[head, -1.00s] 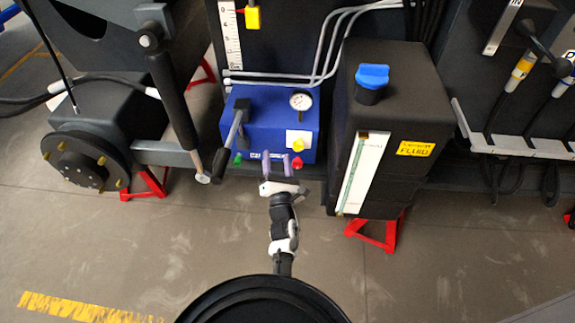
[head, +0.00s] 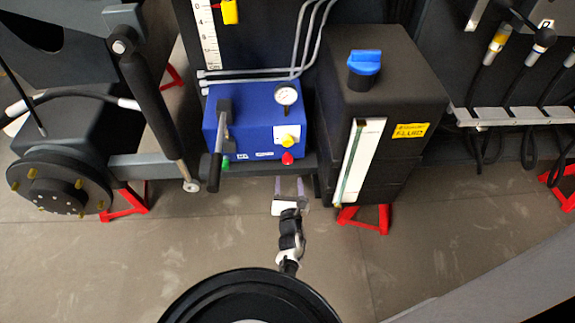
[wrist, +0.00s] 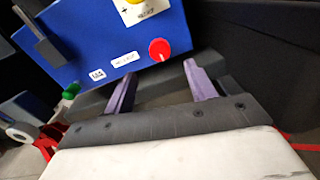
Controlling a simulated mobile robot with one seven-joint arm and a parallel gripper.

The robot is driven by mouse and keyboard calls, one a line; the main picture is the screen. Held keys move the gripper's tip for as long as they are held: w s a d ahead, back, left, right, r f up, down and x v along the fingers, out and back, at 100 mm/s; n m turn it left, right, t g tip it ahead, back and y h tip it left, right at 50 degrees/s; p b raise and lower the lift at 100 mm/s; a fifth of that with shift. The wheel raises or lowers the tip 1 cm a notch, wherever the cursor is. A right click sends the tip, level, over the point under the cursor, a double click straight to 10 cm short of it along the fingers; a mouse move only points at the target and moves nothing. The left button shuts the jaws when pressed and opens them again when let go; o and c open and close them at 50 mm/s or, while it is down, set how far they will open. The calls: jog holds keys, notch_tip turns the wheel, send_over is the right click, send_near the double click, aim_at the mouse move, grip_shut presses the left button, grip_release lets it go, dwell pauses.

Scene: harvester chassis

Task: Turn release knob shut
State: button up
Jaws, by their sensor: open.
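A blue pump box (head: 250,122) stands on the dark chassis and fills the upper left of the wrist view (wrist: 85,40). Its right side carries a yellow knob (head: 289,139) on a white label, with a red knob (head: 287,158) below. A green knob (head: 225,162) is at the lower left. The label is too small to read, so I cannot tell which is the release knob. My gripper (head: 291,181) is open and empty, just below the box's front edge. In the wrist view, the red knob (wrist: 159,50) appears between and beyond the purple fingers, apart from them.
A black lever (head: 217,150) stands at the box's left and a gauge (head: 287,95) on top. A black fluid tank (head: 405,100) with a blue cap (head: 364,63) stands close on the right. A red stand (head: 365,218) is below it. The floor in front is clear.

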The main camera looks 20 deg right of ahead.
aim_at(288, 162)
jog(key=b+x, duration=0.2)
jog(key=x, duration=0.6)
jog(key=shift+w, duration=0.2)
jog(key=c, duration=1)
